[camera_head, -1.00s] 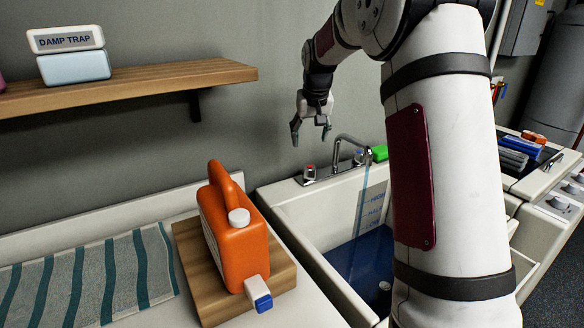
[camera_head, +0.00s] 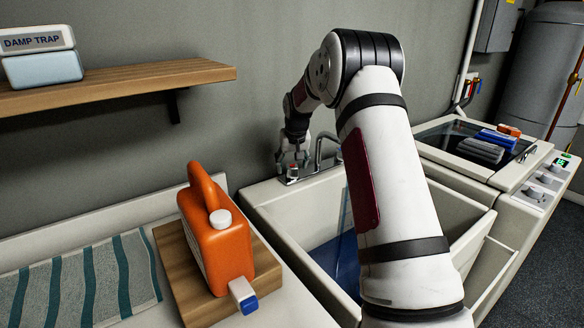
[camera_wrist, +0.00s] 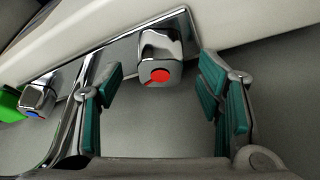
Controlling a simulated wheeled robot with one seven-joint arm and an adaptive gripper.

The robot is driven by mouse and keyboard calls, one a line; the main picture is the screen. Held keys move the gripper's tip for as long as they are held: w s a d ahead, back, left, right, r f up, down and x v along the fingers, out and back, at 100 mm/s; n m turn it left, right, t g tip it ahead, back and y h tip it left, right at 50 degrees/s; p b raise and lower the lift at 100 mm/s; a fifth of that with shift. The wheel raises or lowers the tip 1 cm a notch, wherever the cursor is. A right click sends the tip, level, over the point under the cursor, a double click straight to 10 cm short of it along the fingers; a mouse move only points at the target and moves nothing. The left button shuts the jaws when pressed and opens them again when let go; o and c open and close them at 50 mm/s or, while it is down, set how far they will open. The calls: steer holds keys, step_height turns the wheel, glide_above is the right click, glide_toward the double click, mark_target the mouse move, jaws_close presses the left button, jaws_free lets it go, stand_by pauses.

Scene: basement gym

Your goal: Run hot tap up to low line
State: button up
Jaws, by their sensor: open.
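The hot tap knob, chrome with a red cap, sits at the left end of the chrome tap plate. The wrist view shows the knob (camera_wrist: 161,45) between the two fingers of my gripper (camera_wrist: 160,78), with a gap on each side. My gripper (camera_head: 291,160) is open at the tap in the head view. The spout (camera_head: 319,148) has a thin stream of water (camera_head: 343,212) falling from it into the sink (camera_head: 290,235). Bluish water (camera_head: 338,262) lies in the basin. My arm hides the level lines and part of the water.
The blue-capped cold knob (camera_wrist: 36,99) and a green object (camera_wrist: 9,104) are left in the wrist view. An orange jug (camera_head: 217,235) stands on a wooden board (camera_head: 170,255) left of the sink. A washer with a lid (camera_head: 455,135) is at right.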

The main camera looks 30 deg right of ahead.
steer(key=shift+x, duration=0.85)
steer(key=shift+c, duration=0.3)
steer(key=c, duration=1.1)
